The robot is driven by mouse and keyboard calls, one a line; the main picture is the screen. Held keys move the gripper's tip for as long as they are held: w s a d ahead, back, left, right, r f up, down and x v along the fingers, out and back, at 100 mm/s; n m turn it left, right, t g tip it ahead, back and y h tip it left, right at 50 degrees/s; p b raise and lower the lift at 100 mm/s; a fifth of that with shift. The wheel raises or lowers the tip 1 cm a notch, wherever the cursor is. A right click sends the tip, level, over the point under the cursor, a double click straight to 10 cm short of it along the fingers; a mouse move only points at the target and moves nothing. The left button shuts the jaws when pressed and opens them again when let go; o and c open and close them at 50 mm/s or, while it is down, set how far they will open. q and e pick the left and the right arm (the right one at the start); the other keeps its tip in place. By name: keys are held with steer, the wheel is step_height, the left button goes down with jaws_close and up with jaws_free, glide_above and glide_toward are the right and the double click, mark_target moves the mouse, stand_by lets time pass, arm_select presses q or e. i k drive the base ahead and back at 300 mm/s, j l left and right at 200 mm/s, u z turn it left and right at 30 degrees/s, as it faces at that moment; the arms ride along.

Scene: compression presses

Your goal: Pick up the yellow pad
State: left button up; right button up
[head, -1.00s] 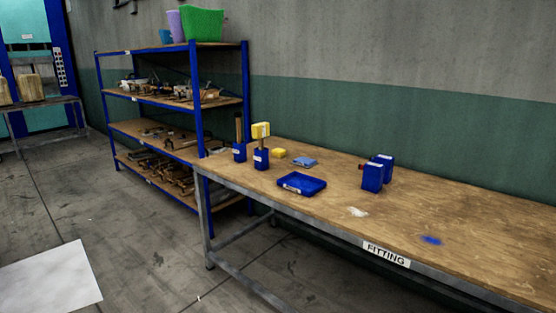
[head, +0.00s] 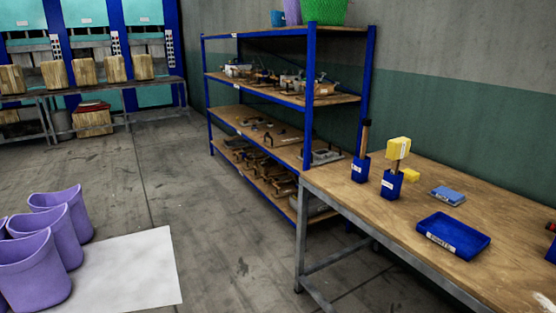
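The yellow pad (head: 412,175) is a small flat yellow piece on the wooden workbench (head: 487,219). It lies just behind a blue holder (head: 391,185), which hides part of it. A separate yellow block (head: 398,148) on a handle stands upright in that holder, above and left of the pad. A blue-grey pad (head: 448,196) lies to the right of the yellow pad, apart from it. Neither of my grippers is in view.
A second blue holder (head: 361,169) with a dark handle stands to the left, and an empty blue tray (head: 453,237) lies in front. A blue shelf rack (head: 312,120) stands behind the bench. Purple buckets (head: 63,240) are on the left floor; the middle floor is clear.

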mark_target(411, 176)
steer(key=i+z, duration=0.1)
steer(key=i, duration=0.35)
steer(key=i+j+z, duration=0.1)
steer(key=i, duration=0.35)
steer(key=i+j+z, duration=0.1)
steer(key=i, duration=0.4)
steer(key=i+j+z, duration=0.15)
steer(key=i, duration=0.25)
steer(key=i+j, duration=0.05)
steer(key=j, duration=0.05)
